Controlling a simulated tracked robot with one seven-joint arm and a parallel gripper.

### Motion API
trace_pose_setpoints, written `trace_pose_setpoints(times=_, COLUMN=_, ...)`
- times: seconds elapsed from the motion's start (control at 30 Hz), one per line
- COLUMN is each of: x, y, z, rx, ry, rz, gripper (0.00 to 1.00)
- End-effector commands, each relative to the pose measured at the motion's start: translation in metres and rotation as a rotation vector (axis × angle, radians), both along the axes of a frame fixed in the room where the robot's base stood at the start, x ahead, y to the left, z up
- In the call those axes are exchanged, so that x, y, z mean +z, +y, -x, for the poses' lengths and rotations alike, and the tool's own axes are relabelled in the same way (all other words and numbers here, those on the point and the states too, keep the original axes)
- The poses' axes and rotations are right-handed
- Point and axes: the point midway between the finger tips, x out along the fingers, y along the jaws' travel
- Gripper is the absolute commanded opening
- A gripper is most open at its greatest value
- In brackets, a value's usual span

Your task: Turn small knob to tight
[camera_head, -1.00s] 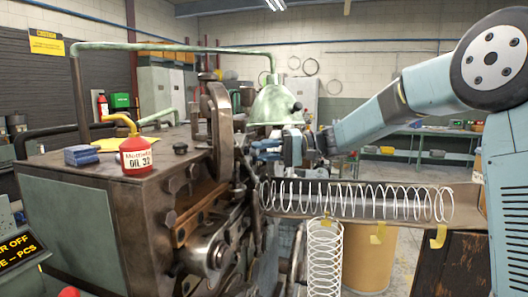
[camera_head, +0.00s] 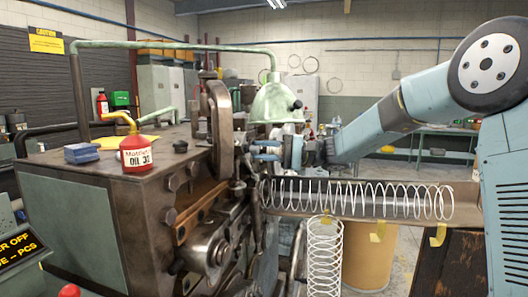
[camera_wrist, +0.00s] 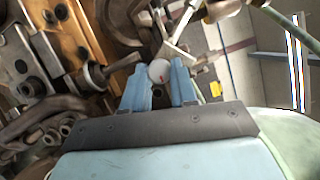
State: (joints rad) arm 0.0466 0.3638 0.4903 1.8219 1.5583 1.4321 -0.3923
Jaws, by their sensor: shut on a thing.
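The small knob (camera_wrist: 159,71) is a round, pale grey-white cap with a short red mark, seen in the wrist view at the fingertips. My gripper (camera_wrist: 160,80) has two light blue fingers, one on each side of the knob, and is shut on it. In the head view my gripper (camera_head: 262,150) reaches in from the right to the machine's working side, just below the green lamp shade (camera_head: 276,103). The knob itself cannot be made out there. Any tight marking is not readable in either view.
A trough (camera_head: 400,211) holding a long coiled spring (camera_head: 350,198) runs right from the machine, below my arm. A red oil can (camera_head: 136,153) and a blue box (camera_head: 82,153) stand on the machine top. Metal levers and rods crowd the knob in the wrist view.

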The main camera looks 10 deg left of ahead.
Motion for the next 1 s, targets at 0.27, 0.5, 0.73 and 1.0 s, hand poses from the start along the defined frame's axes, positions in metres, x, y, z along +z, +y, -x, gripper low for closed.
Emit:
trace_pose_setpoints(times=0.27, x=-0.003, y=-0.001, z=-0.002, rx=-0.004, ry=0.002, rz=0.004, gripper=0.3)
trace_pose_setpoints(times=0.5, x=-0.002, y=-0.001, z=-0.001, rx=-0.002, ry=0.001, rz=0.003, gripper=0.53)
trace_pose_setpoints(times=0.73, x=-0.001, y=-0.001, z=0.0, rx=-0.001, ry=0.001, rz=0.001, gripper=0.53)
trace_pose_setpoints(times=1.0, x=-0.003, y=-0.025, z=-0.009, rx=-0.004, ry=-0.001, rz=0.003, gripper=0.53)
